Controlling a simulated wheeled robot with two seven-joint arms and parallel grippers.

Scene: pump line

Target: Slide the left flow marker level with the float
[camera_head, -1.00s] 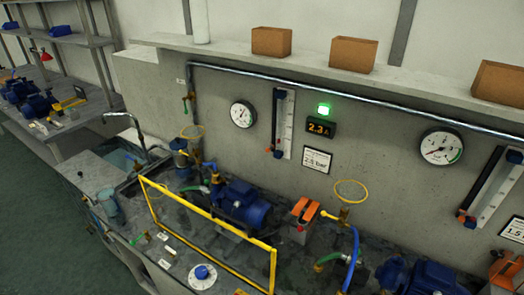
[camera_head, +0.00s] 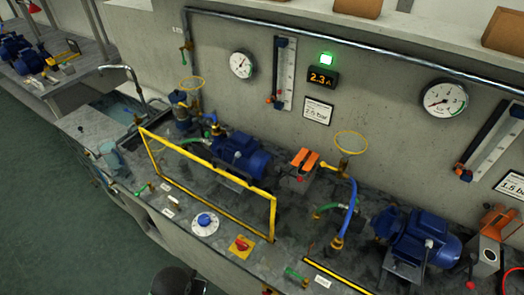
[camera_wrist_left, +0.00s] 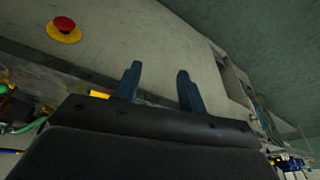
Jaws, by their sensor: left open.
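The left flow meter (camera_head: 286,75) is an upright pale scale with a dark strip along its left side, mounted on the grey wall. Small red and blue parts (camera_head: 275,101) sit close together near its lower end. I cannot tell which is the marker and which the float, or whether they are level. In the left wrist view, my left gripper (camera_wrist_left: 160,72) has its two dark blue fingers apart with nothing between them. It is away from the flow meter, which does not show in that view. My right gripper is not in view.
A yellow guard frame (camera_head: 210,163), blue pump (camera_head: 240,157) and yellow ring (camera_head: 351,142) stand on the bench below the meter. Round gauges (camera_head: 242,64) (camera_head: 444,99) and a second flow meter (camera_head: 492,146) are on the wall. A red button (camera_wrist_left: 64,25) is near the left gripper.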

